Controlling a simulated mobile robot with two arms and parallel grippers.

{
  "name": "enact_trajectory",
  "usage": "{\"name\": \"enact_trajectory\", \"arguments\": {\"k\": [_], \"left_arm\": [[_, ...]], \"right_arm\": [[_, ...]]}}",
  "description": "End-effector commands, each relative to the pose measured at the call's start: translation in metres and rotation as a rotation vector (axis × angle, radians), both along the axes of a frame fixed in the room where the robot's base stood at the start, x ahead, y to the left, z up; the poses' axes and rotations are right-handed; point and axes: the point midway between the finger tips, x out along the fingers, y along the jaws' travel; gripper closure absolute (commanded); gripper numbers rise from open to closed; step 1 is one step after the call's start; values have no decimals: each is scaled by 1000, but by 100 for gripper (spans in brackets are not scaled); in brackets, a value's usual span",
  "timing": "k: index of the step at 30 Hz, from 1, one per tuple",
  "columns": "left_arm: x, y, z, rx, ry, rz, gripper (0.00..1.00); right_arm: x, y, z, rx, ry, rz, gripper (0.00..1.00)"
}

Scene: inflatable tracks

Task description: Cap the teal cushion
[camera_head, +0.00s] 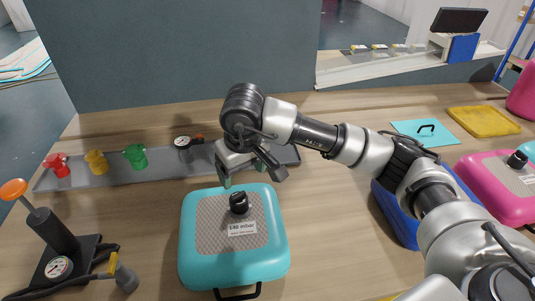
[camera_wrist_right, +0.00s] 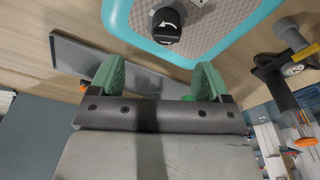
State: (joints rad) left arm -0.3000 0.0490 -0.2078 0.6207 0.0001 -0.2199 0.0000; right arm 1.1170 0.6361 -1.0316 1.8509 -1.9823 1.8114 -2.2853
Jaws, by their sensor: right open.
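The teal cushion (camera_head: 188,250) lies flat on the wooden table, with a grey textured top and a white label that appears to read "140 mbar". A black valve fitting (camera_head: 239,202) stands on its top. In the right wrist view the fitting (camera_wrist_right: 166,24) shows a round black top with a white arrow mark; I cannot tell whether this is a separate cap. My right gripper (camera_head: 253,179) is open and empty, just above and behind the cushion's far edge. Its green finger pads (camera_wrist_right: 157,78) are apart, with the fitting beyond them. My left gripper is not in view.
A grey tray (camera_head: 85,177) behind holds red (camera_head: 56,165), yellow (camera_head: 96,161) and green (camera_head: 135,156) fittings and a gauge (camera_head: 183,142). A pump with an orange handle (camera_head: 13,189) stands left.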

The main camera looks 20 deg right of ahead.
Motion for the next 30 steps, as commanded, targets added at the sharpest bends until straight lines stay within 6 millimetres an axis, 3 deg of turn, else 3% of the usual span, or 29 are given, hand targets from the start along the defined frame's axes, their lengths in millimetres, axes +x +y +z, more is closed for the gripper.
{"name": "enact_trajectory", "arguments": {"k": [5, 12, 21, 30], "left_arm": [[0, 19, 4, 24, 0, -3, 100], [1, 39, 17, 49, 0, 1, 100], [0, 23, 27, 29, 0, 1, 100], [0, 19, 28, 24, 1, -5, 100]], "right_arm": [[0, 5, -9, 5, -1, -2, 22], [5, 6, -48, 4, 3, -2, 22], [12, 8, -94, 4, 1, -1, 22], [15, 7, -107, 4, -3, -1, 22]]}}
